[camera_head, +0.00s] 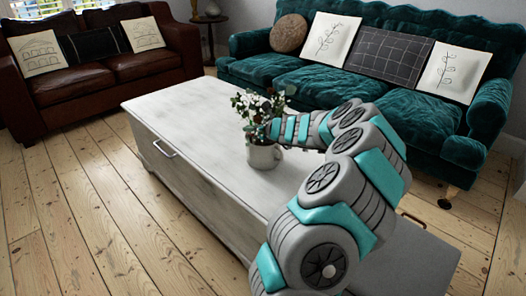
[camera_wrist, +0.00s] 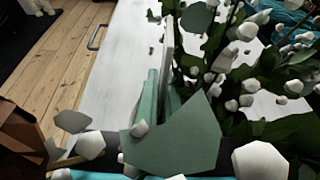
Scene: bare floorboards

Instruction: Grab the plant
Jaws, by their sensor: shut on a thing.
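The plant (camera_head: 258,106) has dark green leaves and small pale buds and stands in a white pot (camera_head: 263,156) on the long whitish table (camera_head: 190,120). My arm reaches over the table from the lower right, and my gripper (camera_head: 272,128) is at the plant's foliage, above the pot. In the wrist view, the plant's leaves and white buds (camera_wrist: 245,85) fill the right side and the foreground. The teal fingers of my gripper (camera_wrist: 163,98) are close together among the foliage, shut on the plant. The exact contact is hidden by leaves.
A teal sofa (camera_head: 300,75) with cushions stands behind the table, and a brown leather sofa (camera_head: 105,75) is at the back left. Bare floorboards (camera_head: 80,210) are clear at the left.

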